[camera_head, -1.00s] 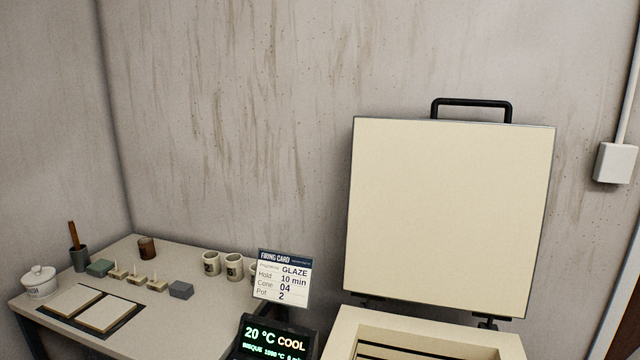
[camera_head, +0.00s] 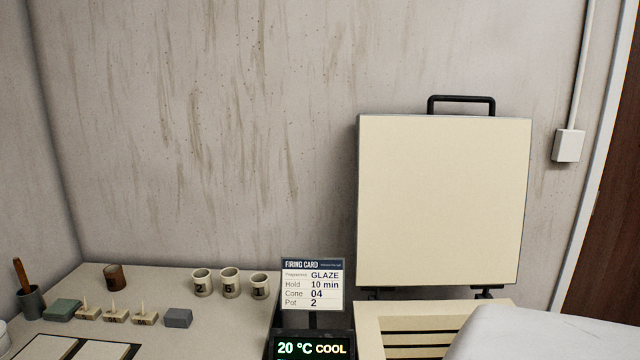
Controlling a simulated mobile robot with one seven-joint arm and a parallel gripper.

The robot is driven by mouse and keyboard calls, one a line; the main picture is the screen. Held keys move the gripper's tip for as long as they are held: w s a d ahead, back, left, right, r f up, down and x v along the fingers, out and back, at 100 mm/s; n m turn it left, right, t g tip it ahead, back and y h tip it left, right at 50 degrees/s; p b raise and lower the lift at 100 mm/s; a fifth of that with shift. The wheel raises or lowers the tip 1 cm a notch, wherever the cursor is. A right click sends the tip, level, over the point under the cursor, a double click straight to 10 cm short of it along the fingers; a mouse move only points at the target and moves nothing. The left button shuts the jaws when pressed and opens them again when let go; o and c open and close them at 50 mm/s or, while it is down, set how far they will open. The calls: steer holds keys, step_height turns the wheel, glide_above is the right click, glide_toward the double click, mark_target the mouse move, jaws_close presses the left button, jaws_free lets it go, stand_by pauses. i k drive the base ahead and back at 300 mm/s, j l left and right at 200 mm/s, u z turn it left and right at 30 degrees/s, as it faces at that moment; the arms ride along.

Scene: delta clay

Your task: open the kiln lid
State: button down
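The kiln lid (camera_head: 443,200) is a cream square panel standing upright behind the kiln, with its black handle (camera_head: 461,99) at the top edge. The lid is open on its hinges at the back of the kiln body (camera_head: 390,310). The kiln's opening shows dark slots below the lid. A pale rounded shape at the lower right, which seems to be part of my arm, covers the kiln's right front. My gripper is not in the picture.
A table (camera_head: 225,335) on the left holds three numbered pots (camera_head: 230,282), a brown cup (camera_head: 115,277), small blocks and a dark brush pot (camera_head: 31,302). A firing card (camera_head: 313,285) and a display reading 20 °C COOL (camera_head: 312,347) stand beside the kiln. A door frame is at right.

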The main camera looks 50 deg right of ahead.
mark_target(440, 200)
steer(key=i+j+z, duration=0.2)
steer(key=j, duration=0.2)
steer(key=i+j+z, duration=0.2)
steer(key=j, duration=0.25)
steer(key=i+z, duration=0.1)
steer(key=z, duration=0.35)
steer(key=i+z, duration=0.1)
steer(key=z, duration=0.35)
steer(key=j+z, duration=0.1)
steer(key=z, duration=0.3)
steer(key=i+j+z, duration=0.15)
steer(key=i+j, duration=0.1)
steer(key=j, duration=0.1)
